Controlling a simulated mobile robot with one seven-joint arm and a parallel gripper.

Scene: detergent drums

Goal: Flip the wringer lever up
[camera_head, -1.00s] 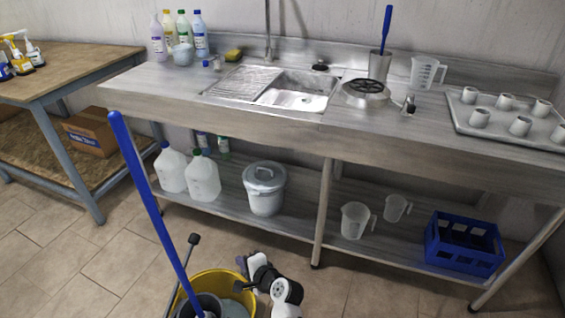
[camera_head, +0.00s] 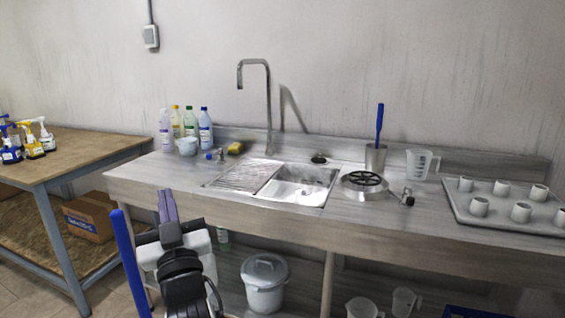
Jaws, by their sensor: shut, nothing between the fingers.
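My gripper (camera_head: 168,196) is at the lower left, its fingers pointing up and pressed together with nothing between them. It appears in front of the counter's front left part. The blue mop handle (camera_head: 128,262) rises from the bottom edge just left of my gripper. The wringer lever and the yellow bucket are out of view below the picture.
A long counter (camera_head: 440,229) with a sink (camera_head: 302,185) and a tall tap (camera_head: 268,95) runs along the wall. A wooden side table (camera_head: 75,152) stands at left. A lidded grey bucket (camera_head: 265,283) sits on the lower shelf.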

